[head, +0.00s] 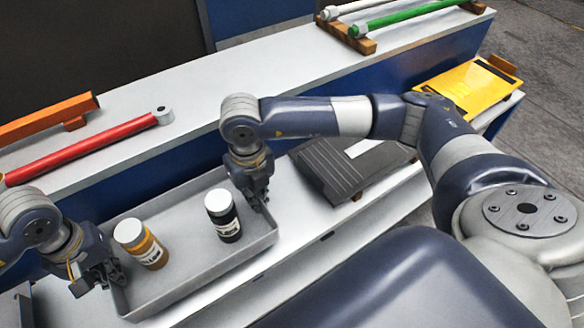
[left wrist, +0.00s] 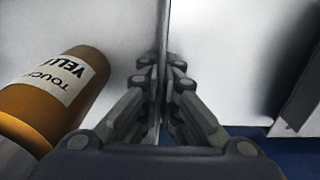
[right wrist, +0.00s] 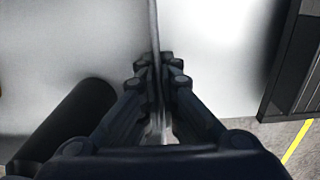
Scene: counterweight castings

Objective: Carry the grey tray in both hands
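The grey tray (head: 197,274) is a shallow open box at the lower white shelf. I cannot tell whether it touches the shelf. A bottle with a yellow-brown body and white cap (head: 141,245) stands in its left part; it also shows in the left wrist view (left wrist: 52,98). A black bottle with a white cap (head: 223,216) stands in its right part. My left gripper (head: 114,274) is shut on the tray's left wall, which runs between the fingers in the left wrist view. My right gripper (head: 261,198) is shut on the right wall, likewise between its fingers.
A dark ribbed panel (head: 340,168) lies on the shelf right of the tray, with a narrow gap. A yellow board (head: 466,85) lies farther right. The upper ledge behind holds a red bar (head: 85,148), an orange beam (head: 45,119) and a green bar (head: 405,17).

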